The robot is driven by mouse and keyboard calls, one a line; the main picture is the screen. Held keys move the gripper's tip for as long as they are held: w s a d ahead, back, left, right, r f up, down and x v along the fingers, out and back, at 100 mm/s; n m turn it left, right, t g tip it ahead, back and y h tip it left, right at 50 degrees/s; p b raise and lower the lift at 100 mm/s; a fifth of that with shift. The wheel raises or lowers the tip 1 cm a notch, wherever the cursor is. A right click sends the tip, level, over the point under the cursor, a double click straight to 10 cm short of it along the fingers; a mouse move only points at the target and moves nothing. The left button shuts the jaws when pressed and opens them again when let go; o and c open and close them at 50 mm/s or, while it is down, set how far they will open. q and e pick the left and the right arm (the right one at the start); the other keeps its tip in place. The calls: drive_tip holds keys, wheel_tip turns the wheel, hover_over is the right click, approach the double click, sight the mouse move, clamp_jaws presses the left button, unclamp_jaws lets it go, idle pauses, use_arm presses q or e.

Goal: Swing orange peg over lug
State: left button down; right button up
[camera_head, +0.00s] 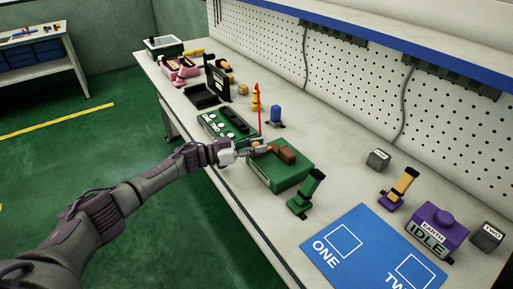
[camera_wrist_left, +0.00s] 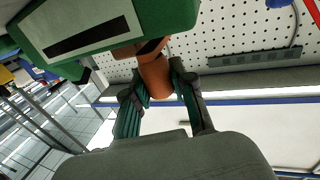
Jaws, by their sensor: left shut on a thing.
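The orange peg (camera_wrist_left: 155,75) is between the two fingers of my left gripper (camera_wrist_left: 163,88) in the left wrist view, and the fingers are shut on it. In the head view the left gripper (camera_head: 260,147) is at the left rear side of a green box (camera_head: 283,177), with a brown block (camera_head: 285,154) on top. A bit of orange (camera_head: 257,142) shows at the fingers. The green box (camera_wrist_left: 85,25) with a dark slot fills the upper left of the wrist view, close to the peg. I cannot tell which part is the lug. The right gripper is not in view.
A green panel (camera_head: 222,121) with white buttons lies behind the gripper, and a thin red rod (camera_head: 259,108) stands close behind it. A green lever (camera_head: 307,192) and a blue mat (camera_head: 365,250) lie to the right. A pegboard (camera_head: 360,90) backs the bench.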

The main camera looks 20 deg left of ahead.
use_arm(q)
drive_tip(key=shift+w+r, duration=0.1)
drive_tip(key=shift+r, duration=0.05)
drive_tip(key=c, duration=0.9)
unclamp_jaws()
drive_tip(key=shift+c, duration=0.2)
drive_tip(key=v, duration=1.2)
